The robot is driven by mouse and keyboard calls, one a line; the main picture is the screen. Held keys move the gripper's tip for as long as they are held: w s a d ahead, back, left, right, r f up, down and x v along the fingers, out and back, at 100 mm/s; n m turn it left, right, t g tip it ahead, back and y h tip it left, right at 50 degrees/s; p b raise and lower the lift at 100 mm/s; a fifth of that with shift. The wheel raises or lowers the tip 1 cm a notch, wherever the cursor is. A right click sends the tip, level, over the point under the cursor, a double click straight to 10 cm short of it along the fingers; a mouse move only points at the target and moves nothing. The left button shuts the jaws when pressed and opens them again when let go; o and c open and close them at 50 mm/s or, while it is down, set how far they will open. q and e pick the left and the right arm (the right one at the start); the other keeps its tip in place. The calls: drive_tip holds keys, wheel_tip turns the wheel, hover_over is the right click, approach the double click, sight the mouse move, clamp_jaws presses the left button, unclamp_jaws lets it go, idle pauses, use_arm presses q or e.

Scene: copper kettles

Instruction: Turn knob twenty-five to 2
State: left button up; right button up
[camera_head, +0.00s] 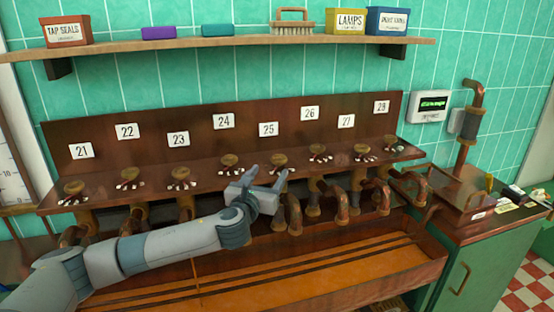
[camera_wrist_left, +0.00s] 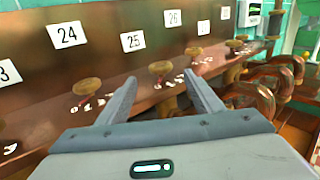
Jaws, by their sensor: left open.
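Knob twenty-five (camera_head: 278,160) is a round brass knob on the copper-brown ledge below the white "25" plate (camera_head: 268,129). Small white marks lie around its foot; I cannot read them or tell its setting. My left gripper (camera_head: 266,175) is open and empty just in front of this knob, with its fingers toward the panel. In the left wrist view, knob twenty-five (camera_wrist_left: 161,68) shows between the two spread fingertips (camera_wrist_left: 160,77), apparently beyond them. The "25" plate (camera_wrist_left: 132,40) is above it to the left. My right gripper is not in view.
Knob twenty-four (camera_head: 230,160) and knob twenty-six (camera_head: 318,155) flank it closely in the row of similar knobs. Bent copper pipes (camera_head: 294,212) hang below the ledge, above an orange-brown trough (camera_head: 330,262). A shelf (camera_head: 200,43) with boxes runs above.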

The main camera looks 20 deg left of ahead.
sight(276, 162)
use_arm(q)
drive_tip(key=w+p, duration=0.1)
drive_tip(key=w, duration=0.6)
drive_tip(key=shift+w, duration=0.9)
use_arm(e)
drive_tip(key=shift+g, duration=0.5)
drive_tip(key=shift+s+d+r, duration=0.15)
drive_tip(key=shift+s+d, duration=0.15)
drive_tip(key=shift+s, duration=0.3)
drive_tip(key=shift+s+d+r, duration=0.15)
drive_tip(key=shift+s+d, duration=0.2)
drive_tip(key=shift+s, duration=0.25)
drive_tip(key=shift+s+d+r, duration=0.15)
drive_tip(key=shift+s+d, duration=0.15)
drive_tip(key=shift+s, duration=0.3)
use_arm(q)
drive_tip(key=shift+c, duration=0.3)
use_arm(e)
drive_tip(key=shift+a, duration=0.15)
use_arm(q)
drive_tip(key=c, duration=1)
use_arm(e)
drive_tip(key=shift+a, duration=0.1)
